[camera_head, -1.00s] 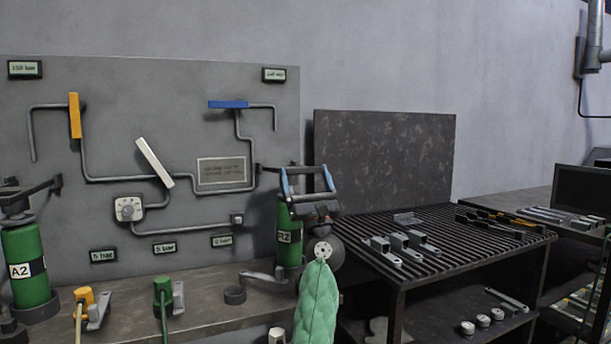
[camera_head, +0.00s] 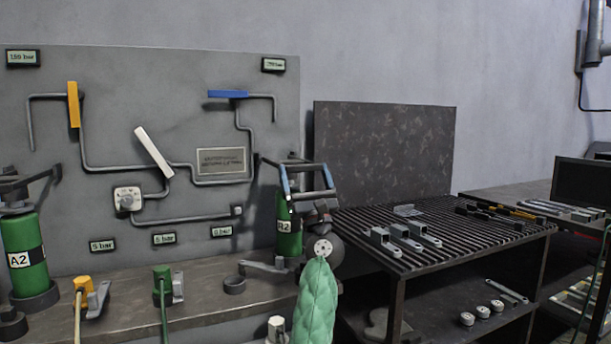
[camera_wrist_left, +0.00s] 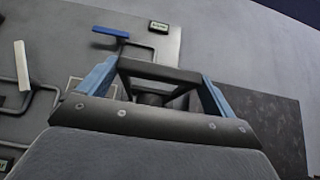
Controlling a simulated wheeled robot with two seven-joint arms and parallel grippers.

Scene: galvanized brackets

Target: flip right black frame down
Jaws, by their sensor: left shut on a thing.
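The right black frame (camera_wrist_left: 160,71) sits at the top of the right green cylinder (camera_head: 289,240). My left gripper (camera_head: 305,167) is at that cylinder's top, its two blue fingers set wide apart. In the left wrist view my left gripper (camera_wrist_left: 158,74) has a finger at each side of the frame and is shut on it. The frame's dark bars run between the blue fingers. In the head view the gripper body covers part of the frame, so its exact tilt is hard to tell. My right gripper is not in view.
A left green cylinder (camera_head: 24,255) with another black frame (camera_head: 25,183) stands at far left. A grey panel with pipes and coloured levers rises behind the bench (camera_head: 200,306). On the right, a slatted table (camera_head: 450,252) holds several metal brackets.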

